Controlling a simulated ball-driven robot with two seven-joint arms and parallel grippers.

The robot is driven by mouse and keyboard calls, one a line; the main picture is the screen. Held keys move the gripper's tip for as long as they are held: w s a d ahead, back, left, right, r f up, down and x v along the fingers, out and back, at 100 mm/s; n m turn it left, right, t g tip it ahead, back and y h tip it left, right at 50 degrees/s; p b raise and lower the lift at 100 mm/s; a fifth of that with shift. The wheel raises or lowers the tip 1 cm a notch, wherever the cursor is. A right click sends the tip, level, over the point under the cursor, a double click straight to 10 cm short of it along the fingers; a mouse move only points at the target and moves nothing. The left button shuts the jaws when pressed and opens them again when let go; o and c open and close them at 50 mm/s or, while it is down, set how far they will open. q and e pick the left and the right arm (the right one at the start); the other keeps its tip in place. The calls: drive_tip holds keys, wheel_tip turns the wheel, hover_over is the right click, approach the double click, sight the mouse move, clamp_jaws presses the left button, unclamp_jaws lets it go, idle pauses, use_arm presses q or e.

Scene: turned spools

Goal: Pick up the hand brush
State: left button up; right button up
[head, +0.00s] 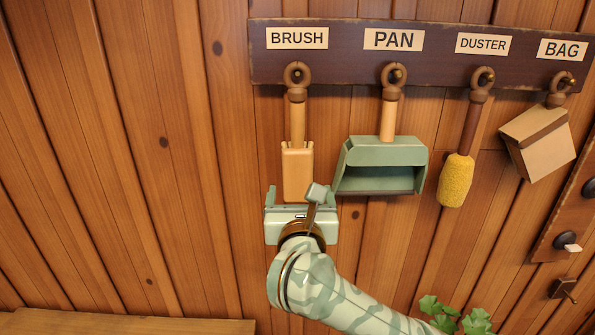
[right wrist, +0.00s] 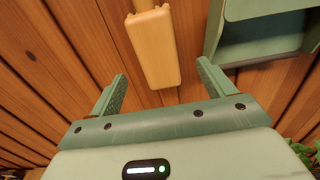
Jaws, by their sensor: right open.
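The hand brush (head: 297,172) hangs by its ring from a peg under the BRUSH label, its tan block pointing down. Its block also shows in the right wrist view (right wrist: 154,50), ahead of the gap between my fingers. My right gripper (head: 300,197) is open just below and around the lower end of the block in the head view. In the right wrist view my right gripper (right wrist: 160,88) has its two green fingers wide apart with nothing between them. I cannot tell from the head view whether a finger touches the brush. My left gripper is not in view.
A green dustpan (head: 385,165) hangs close to the right of the brush. A yellow duster (head: 456,180) and a tan bag (head: 540,145) hang further right on the dark peg rail (head: 350,40). A plant (head: 460,318) is at lower right. The wall left of the brush is clear.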

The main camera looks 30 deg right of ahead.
sight(297, 178)
drive_tip(key=p+x, duration=0.1)
drive_tip(key=x, duration=0.4)
drive_tip(key=shift+w+a, duration=0.1)
drive_tip(key=shift+w, duration=0.1)
drive_tip(key=shift+s+a, duration=0.1)
drive_tip(key=c, duration=1.2)
drive_tip(key=shift+c, duration=0.2)
